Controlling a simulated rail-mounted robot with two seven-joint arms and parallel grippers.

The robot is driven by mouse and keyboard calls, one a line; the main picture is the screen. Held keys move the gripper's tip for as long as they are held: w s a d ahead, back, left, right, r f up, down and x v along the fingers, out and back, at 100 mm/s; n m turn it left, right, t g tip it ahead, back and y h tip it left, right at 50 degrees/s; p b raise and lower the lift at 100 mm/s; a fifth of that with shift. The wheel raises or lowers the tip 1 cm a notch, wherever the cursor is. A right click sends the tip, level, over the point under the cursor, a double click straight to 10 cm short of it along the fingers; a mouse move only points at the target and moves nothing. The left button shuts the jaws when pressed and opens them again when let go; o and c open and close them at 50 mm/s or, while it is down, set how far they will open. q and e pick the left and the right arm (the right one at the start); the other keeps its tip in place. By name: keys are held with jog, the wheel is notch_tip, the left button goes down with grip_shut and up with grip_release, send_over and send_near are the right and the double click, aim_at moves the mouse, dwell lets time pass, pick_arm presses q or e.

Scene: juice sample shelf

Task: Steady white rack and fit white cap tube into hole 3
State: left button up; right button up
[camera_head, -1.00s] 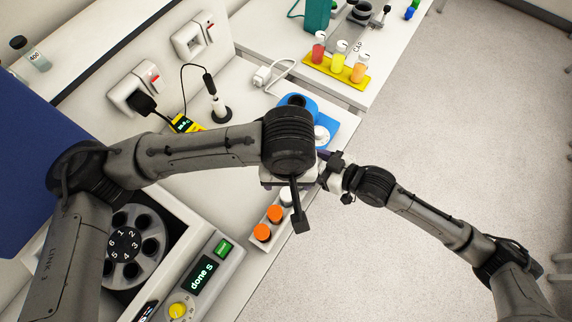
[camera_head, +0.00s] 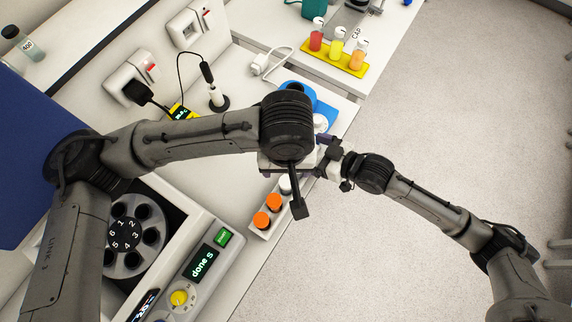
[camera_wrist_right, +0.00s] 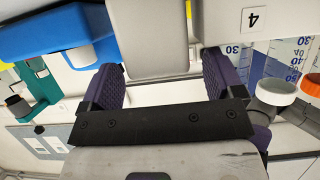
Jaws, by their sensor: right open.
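The white rack (camera_head: 258,234) stands along the bench front, partly under my left arm. Two orange-capped tubes (camera_head: 267,211) and the white cap tube (camera_head: 286,184) show at it. In the head view the right gripper (camera_head: 322,160) is beside my left wrist. My left gripper's fingers are mostly hidden by its wrist; its hold is unclear.
A centrifuge (camera_head: 118,252) and its control panel (camera_head: 200,265) are at lower left. A blue device (camera_head: 322,105) stands behind the wrists. A yellow holder (camera_head: 335,57) with several juice tubes is on the far bench. Open floor lies right.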

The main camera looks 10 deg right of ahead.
jog(key=v, duration=1.2)
